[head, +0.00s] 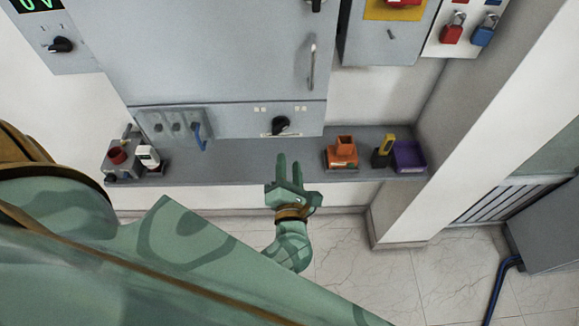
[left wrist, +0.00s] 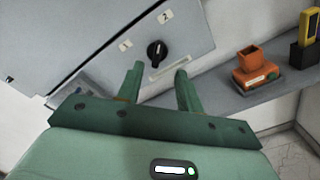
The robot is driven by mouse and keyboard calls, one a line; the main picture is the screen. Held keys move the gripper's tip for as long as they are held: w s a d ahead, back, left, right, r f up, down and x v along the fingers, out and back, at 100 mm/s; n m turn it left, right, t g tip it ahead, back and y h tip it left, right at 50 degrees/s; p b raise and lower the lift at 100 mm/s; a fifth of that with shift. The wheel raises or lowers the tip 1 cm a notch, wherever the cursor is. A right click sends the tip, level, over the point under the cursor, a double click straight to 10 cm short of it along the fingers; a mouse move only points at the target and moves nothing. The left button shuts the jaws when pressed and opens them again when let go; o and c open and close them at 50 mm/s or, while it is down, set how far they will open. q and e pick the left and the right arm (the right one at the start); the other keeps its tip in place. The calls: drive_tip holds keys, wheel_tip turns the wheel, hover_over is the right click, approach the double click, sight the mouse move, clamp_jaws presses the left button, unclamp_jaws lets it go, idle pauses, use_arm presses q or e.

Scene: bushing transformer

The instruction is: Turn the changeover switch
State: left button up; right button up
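The changeover switch appears to be the black rotary knob (head: 280,125) low on the grey cabinet, above a small label strip. In the left wrist view the knob (left wrist: 156,53) shows a light pointer mark, and a tag reading 2 sits above it. My left gripper (head: 289,161) is open and empty, pointing at the cabinet just below the knob. In the left wrist view its two fingers (left wrist: 159,70) stand apart, with the knob just beyond and between their tips, not visibly touched. My right gripper is not in view.
A grey shelf (head: 240,173) runs below the cabinet. It bears an orange device (head: 341,153), a yellow and black tool (head: 383,152), a purple bin (head: 408,156) and a red-topped box (head: 118,157). A vertical handle (head: 311,65) sticks out above the knob. A wall pillar stands right.

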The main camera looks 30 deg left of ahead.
use_arm(q)
drive_tip(key=v, duration=0.4)
idle(0.4)
drive_tip(key=s+d+f+m+g+h+b, duration=0.1)
drive_tip(key=s+f+m+h+b, duration=0.25)
drive_tip(key=f+m, duration=0.7)
drive_tip(key=s+d+f+m+g+h+b, duration=0.2)
drive_tip(key=f+m+h+b, duration=0.3)
drive_tip(key=f, duration=1)
drive_tip(key=s+d+f+m+g+h+b, duration=0.1)
drive_tip(key=s+f+m+h+b, duration=0.25)
drive_tip(key=f+m, duration=0.75)
drive_tip(key=s+a+f+m+g+y+b, duration=0.1)
drive_tip(key=s+a+f+m+g+b, duration=0.3)
drive_tip(key=s+f, duration=0.7)
drive_tip(key=s+a+f+m+g+y+b, duration=0.1)
drive_tip(key=s+a+f+m+g+b, duration=0.3)
drive_tip(key=s+f, duration=0.7)
drive_tip(key=s+a+m+g, duration=0.1)
drive_tip(key=a+m+g, duration=0.1)
drive_tip(key=shift+a, duration=0.3)
drive_tip(key=shift+m, duration=0.25)
